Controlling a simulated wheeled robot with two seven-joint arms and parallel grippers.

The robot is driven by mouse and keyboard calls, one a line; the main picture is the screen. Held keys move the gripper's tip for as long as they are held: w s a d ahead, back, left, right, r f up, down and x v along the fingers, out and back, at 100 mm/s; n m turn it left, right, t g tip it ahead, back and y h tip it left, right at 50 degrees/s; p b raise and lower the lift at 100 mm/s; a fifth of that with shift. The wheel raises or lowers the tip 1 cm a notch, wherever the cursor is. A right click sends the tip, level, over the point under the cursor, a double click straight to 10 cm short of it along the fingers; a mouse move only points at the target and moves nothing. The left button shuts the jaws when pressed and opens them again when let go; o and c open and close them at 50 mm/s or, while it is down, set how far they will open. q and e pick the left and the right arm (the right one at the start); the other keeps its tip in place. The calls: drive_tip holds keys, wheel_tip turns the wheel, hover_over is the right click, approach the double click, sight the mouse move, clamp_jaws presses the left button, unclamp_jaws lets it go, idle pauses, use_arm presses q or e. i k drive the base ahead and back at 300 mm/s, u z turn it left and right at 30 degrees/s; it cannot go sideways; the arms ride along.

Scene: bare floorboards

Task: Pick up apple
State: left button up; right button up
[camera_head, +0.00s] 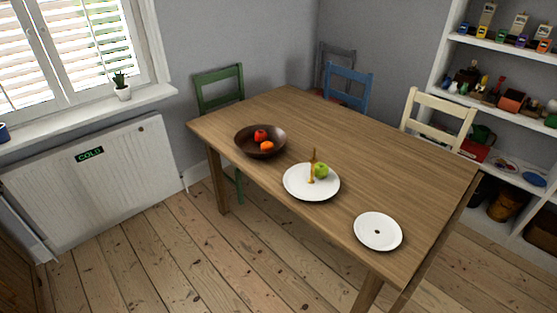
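A green apple (321,170) sits on a white plate (299,193) near the front edge of the wooden table (357,147). A thin brown and yellow upright item (312,164) stands on the same plate, just left of the apple; I cannot tell what it is. A dark bowl (243,145) to the left holds a red fruit (261,134), perhaps an apple, and an orange fruit (267,147). Neither of my grippers is in view.
A smaller white plate (366,240) with a dark spot lies near the table's front right. Green (219,74), blue (348,75) and cream (439,105) chairs stand around the table. Shelves (502,45) are at the right. The floor (190,265) in front is clear.

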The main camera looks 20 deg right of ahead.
sight(321, 169)
drive_tip(key=z, duration=0.05)
drive_tip(key=i, duration=1)
drive_tip(key=z, duration=0.5)
